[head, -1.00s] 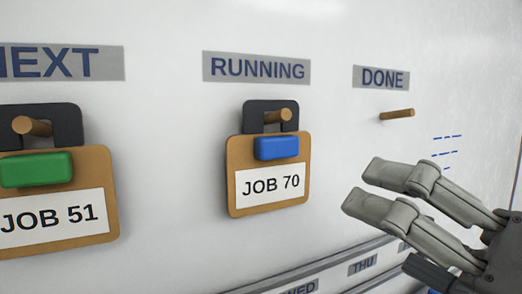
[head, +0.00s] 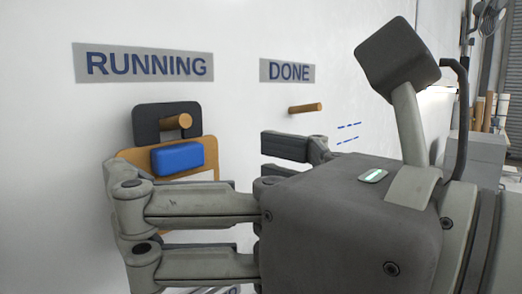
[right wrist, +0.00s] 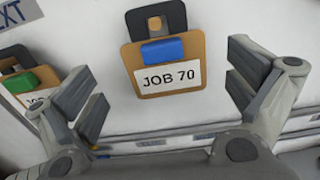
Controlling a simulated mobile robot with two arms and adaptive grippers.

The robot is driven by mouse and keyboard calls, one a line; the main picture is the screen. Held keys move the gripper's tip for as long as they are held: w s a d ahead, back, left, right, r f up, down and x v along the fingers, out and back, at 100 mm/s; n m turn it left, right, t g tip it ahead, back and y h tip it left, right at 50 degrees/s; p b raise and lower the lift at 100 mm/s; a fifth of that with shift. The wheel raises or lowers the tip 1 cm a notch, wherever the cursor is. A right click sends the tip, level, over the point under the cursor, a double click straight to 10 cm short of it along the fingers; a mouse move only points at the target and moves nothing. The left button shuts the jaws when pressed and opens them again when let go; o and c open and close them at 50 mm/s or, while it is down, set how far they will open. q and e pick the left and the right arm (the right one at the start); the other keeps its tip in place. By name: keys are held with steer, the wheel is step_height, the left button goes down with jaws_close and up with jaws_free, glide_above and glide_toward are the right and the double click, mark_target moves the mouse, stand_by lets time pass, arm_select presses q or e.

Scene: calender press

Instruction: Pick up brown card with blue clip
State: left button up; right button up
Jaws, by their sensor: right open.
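The brown card (head: 135,157) with the blue clip (head: 178,158) hangs by its dark hanger from a wooden peg under the RUNNING label. In the right wrist view the card (right wrist: 194,58) shows its white JOB 70 label. My right gripper (head: 205,168) is open and empty. Its fingers straddle the card, one to each side, apart from it in the right wrist view (right wrist: 160,80). In the head view the fingers hide the card's lower part. My left gripper is not in view.
A wooden peg (head: 305,108) under the DONE label is empty. A second brown card with a green clip (right wrist: 20,83) hangs to the left in the right wrist view, close to the left finger. The white board (head: 235,30) lies behind them.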

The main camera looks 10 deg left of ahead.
mark_target(185, 159)
steer(key=shift+w+a, duration=0.25)
steer(key=shift+a, duration=0.1)
steer(key=p+x, duration=0.1)
steer(key=x, duration=0.1)
steer(key=p+x, duration=0.1)
steer(key=x, duration=0.1)
steer(key=shift+w+a+r, duration=0.15)
steer(key=shift+w+r, duration=0.05)
steer(key=shift+w, duration=0.2)
steer(key=shift+w+a+f, duration=0.1)
steer(key=shift+w+a, duration=0.1)
steer(key=shift+a, duration=0.1)
steer(key=shift+s+d, duration=0.15)
steer(key=shift+d, duration=0.05)
steer(key=c, duration=0.3)
steer(key=shift+a, duration=0.1)
steer(key=c, duration=0.3)
